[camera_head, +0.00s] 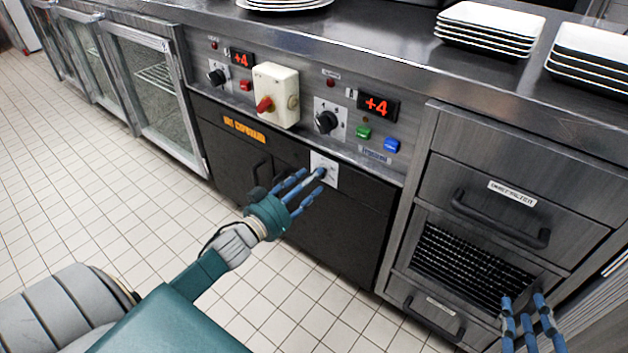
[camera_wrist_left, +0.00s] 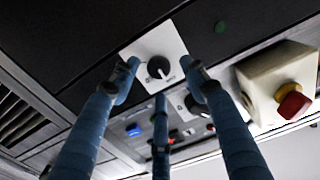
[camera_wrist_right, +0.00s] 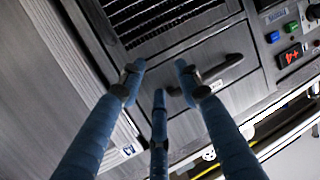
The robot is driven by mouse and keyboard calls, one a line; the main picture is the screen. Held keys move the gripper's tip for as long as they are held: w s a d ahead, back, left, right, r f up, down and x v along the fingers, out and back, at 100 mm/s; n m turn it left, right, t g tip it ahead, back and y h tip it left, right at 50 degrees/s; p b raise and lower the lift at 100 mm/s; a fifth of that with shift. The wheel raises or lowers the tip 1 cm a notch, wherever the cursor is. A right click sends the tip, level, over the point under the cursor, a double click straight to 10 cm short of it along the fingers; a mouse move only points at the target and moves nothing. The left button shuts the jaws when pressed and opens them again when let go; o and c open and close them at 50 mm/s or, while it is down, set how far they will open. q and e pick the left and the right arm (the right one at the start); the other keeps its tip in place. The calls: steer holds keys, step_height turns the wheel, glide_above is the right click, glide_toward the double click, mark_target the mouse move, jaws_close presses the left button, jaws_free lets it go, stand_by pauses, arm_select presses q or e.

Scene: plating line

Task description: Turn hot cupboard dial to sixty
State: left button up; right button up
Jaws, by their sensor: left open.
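The hot cupboard dial is a small black knob (camera_wrist_left: 158,67) on a white square plate (camera_head: 331,178), set in the dark cupboard front below the control panel. An orange label (camera_head: 244,129) marks the hot cupboard. My left gripper (camera_head: 312,179) is open in front of the plate and partly hides the dial in the head view. In the left wrist view its fingertips (camera_wrist_left: 160,72) are spread around the knob, apart from each other; contact cannot be told. My right gripper (camera_head: 527,306) is open and empty by the lower right drawers; it also shows in the right wrist view (camera_wrist_right: 158,82).
Above the dial are two black knobs (camera_head: 327,122) (camera_head: 217,77), a cream switch box with a red knob (camera_head: 276,95), and green (camera_head: 363,132) and blue (camera_head: 391,145) buttons. Drawers with handles (camera_head: 499,218) stand right. Plates (camera_head: 488,27) sit on the counter. The tiled floor is clear.

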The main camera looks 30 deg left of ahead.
arm_select(q)
steer(key=shift+w, duration=1.1)
arm_select(e)
steer(key=r, duration=0.1)
steer(key=r+t, duration=0.1)
steer(key=r, duration=0.1)
steer(key=shift+w+a+t+y, duration=0.3)
steer(key=shift+w+a, duration=0.05)
steer(key=shift+w, duration=0.05)
